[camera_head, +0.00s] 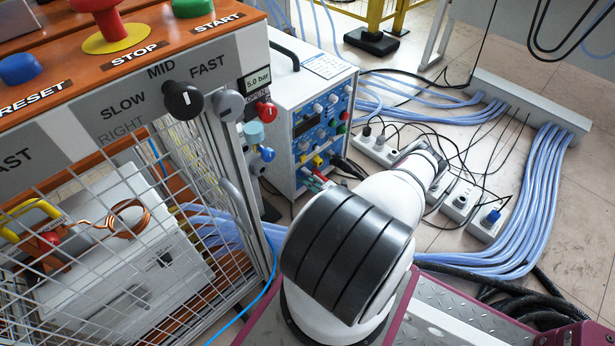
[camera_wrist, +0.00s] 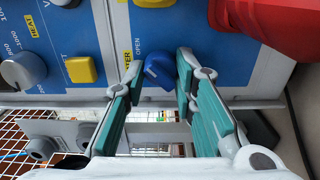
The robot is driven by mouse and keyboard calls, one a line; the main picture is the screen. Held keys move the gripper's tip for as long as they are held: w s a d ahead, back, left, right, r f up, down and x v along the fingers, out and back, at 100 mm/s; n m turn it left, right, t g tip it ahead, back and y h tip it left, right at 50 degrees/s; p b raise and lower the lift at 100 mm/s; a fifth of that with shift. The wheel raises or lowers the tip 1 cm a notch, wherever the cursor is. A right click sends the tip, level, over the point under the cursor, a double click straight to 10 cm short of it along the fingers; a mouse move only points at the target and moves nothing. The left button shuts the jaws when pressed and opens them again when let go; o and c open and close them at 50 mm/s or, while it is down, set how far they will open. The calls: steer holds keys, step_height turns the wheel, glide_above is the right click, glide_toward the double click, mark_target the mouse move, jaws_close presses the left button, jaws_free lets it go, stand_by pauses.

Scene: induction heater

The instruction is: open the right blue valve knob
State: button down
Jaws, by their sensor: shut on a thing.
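A blue knob (camera_wrist: 162,72) sits on the blue panel (camera_wrist: 110,20) in the wrist view, beside the word OPEN. My gripper (camera_wrist: 160,66) reaches up from the bottom of that view, with its green-padded fingers on either side of the blue knob. It is shut on the knob, and the fingers hide part of its sides. The gripper is not visible in the head view, where my arm covers the middle.
In the wrist view, a yellow button (camera_wrist: 80,69) and a grey knob (camera_wrist: 24,70) lie left of my fingers, and a red object (camera_wrist: 268,22) stands close on the right. The head view shows cables, power strips (camera_head: 460,200) and a mesh cage (camera_head: 120,210).

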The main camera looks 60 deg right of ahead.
steer(key=c, duration=1.3)
jaws_free()
steer(key=shift+s, duration=0.1)
steer(key=v, duration=1.1)
steer(key=shift+s+a, duration=0.2)
steer(key=shift+s, duration=0.2)
